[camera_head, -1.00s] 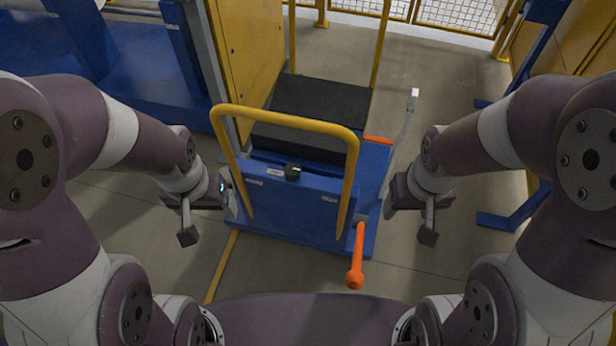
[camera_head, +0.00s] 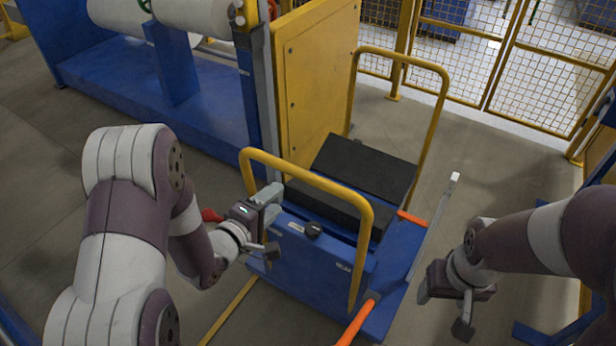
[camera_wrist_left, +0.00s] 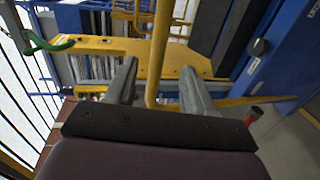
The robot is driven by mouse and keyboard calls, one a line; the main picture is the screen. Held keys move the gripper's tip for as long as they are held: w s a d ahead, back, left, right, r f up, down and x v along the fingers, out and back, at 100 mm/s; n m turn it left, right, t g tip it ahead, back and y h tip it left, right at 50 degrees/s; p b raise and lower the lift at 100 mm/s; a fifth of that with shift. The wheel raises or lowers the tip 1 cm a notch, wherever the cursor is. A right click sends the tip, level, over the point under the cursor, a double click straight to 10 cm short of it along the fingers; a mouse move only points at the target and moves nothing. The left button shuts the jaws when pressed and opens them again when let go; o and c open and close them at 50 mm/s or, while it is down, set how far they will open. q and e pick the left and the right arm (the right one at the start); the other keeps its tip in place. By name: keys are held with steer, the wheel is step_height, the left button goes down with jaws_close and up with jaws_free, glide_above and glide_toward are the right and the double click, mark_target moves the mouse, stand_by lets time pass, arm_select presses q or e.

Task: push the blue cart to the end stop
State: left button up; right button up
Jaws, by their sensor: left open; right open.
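The blue cart (camera_head: 320,262) stands on the floor, with black sloped pads (camera_head: 365,168) on top and a yellow hoop handle (camera_head: 318,181) on its near side. My left gripper (camera_head: 272,222) is at the left post of this handle. In the left wrist view the yellow bar (camera_wrist_left: 160,50) runs between the two spread fingers of the left gripper (camera_wrist_left: 158,86); I cannot tell whether they touch it. My right gripper (camera_head: 444,308) is open and empty, to the right of the cart and apart from it. I cannot make out the end stop.
A yellow cabinet (camera_head: 318,75) and a blue machine with white rollers (camera_head: 185,15) stand behind and left of the cart. An orange lever (camera_head: 357,322) sticks out at the cart's near right. Yellow mesh fencing (camera_head: 470,55) closes off the back.

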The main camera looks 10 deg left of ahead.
mark_target(298, 178)
arm_select(q)
steer(key=x, duration=1.2)
steer(key=shift+w+f, duration=0.1)
steer(key=shift+w, duration=0.25)
jaws_close()
